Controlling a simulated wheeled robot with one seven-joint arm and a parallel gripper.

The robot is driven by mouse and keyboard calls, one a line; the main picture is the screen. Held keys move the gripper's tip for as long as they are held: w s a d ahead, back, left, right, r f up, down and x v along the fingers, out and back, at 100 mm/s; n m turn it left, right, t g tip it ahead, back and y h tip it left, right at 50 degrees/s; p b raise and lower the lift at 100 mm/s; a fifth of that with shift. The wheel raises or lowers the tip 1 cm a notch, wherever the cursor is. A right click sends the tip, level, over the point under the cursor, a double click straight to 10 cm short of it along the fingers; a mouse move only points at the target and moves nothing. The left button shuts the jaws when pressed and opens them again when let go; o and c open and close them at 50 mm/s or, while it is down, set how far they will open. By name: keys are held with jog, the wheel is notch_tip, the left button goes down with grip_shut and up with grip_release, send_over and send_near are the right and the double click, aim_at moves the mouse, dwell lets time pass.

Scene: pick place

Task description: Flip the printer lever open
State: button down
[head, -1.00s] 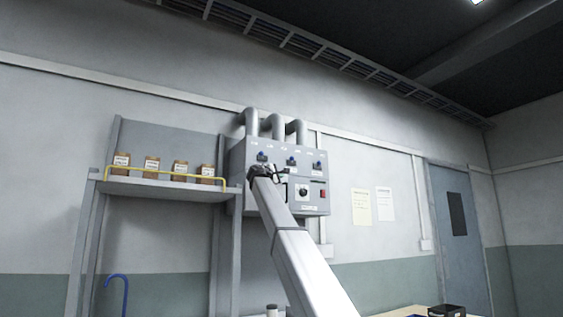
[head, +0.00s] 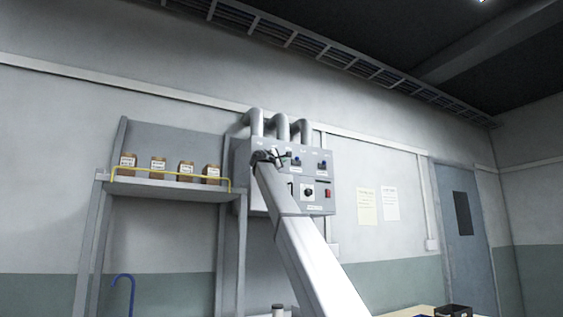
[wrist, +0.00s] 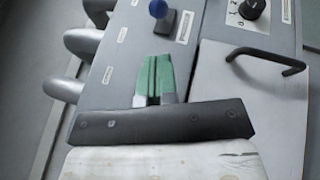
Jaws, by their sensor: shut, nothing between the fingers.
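No printer shows; the levers in view are on a grey wall control box (head: 258,200). Two blue-tipped levers show in the head view, a middle one (head: 296,162) and a right one (head: 322,167). My gripper (head: 279,157) is in front of the box's upper left part and hides the place of the left lever. In the wrist view my gripper (wrist: 153,80) has its green fingertips shut together with nothing between them, over the grey face. One blue-knobbed lever (wrist: 158,9) is beyond the fingertips at the top, apart from them. Contact with a left lever cannot be told.
A black handle (wrist: 266,60) sticks out from the box's lower panel beside my gripper, near a black dial (wrist: 252,9). Grey pipes (head: 281,122) rise from the box top.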

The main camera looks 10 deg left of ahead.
aim_at(296, 159)
jog(key=x, duration=0.7)
jog(key=shift+w+d, duration=0.2)
jog(key=shift+w, duration=0.1)
jog(key=shift+d+r, duration=0.1)
jog(key=shift+s+d+n+t+y, duration=0.1)
jog(key=shift+d+n+t+y, duration=0.3)
jog(key=shift+y, duration=0.35)
jog(key=shift+s+d+n+t+y, duration=0.15)
jog(key=shift+d+n+t+y, duration=0.25)
jog(key=shift+y, duration=0.35)
jog(key=w+d+n+t+y, duration=0.1)
jog(key=w+d+n+y, duration=0.2)
jog(key=d+y, duration=0.2)
jog(key=shift+w+d, duration=0.25)
jog(key=shift+d, duration=1.4)
jog(key=shift+s, duration=0.1)
